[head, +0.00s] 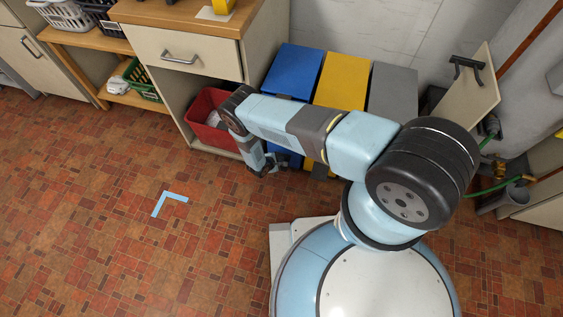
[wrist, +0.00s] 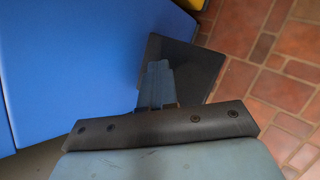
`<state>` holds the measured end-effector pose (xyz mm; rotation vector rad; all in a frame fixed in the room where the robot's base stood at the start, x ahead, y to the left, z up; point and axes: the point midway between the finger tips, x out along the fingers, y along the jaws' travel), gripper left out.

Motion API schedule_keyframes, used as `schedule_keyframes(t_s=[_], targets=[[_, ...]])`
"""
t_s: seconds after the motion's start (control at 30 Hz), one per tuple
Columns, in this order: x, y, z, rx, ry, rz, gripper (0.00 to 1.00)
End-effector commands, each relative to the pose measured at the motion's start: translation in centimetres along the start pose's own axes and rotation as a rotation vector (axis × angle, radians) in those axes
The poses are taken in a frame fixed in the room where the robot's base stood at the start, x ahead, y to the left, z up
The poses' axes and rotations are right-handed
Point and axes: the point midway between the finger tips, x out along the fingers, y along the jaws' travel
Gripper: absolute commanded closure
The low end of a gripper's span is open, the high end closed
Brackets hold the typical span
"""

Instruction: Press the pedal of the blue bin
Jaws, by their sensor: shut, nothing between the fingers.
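The blue bin (head: 294,69) stands at the left of a row of three bins, with its lid down. Its blue front fills the left of the wrist view (wrist: 75,65). A dark flat pedal (wrist: 197,62) juts out from the bin's foot in the wrist view. My gripper (head: 262,171) is low in front of the blue bin, pointing down. In the wrist view its shut, empty fingers (wrist: 158,68) overlap the pedal. I cannot tell whether they touch it or whether it is pushed down. In the head view my arm hides much of the bin's front.
A yellow bin (head: 343,74) and a grey bin (head: 394,83) stand to the right of the blue one. A red tub (head: 205,126) sits in the open cabinet (head: 180,94) close by on the left. The tiled floor (head: 110,220) at left is clear apart from a light-blue corner mark (head: 170,200).

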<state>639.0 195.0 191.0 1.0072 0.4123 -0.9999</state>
Motion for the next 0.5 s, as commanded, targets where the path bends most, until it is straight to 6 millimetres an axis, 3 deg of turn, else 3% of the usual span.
schedule_keyframes(t_s=[0.5], targets=[[0.44,-0.23,-0.29,0.001,0.002,-0.001,1.00]])
